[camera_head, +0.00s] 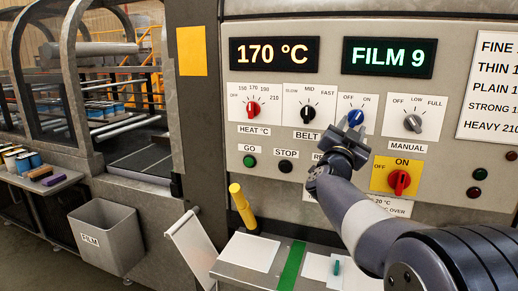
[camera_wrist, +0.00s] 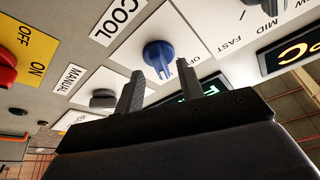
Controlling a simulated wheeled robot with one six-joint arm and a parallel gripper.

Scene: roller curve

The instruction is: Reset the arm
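My gripper (camera_head: 349,132) is raised in front of the control panel (camera_head: 290,185), just below the blue knob (camera_head: 355,117) marked OFF and ON. In the wrist view my gripper (camera_wrist: 160,70) is open, its two dark fingers apart with nothing held between them. I cannot tell how far the fingertips stand from the panel. My forearm hides part of the lower panel.
Other knobs sit close by: red HEAT (camera_head: 253,109), black BELT (camera_head: 307,110), grey MANUAL (camera_head: 413,122) and a red ON/OFF switch (camera_head: 399,181). A yellow handle (camera_head: 242,208) sticks up below left.

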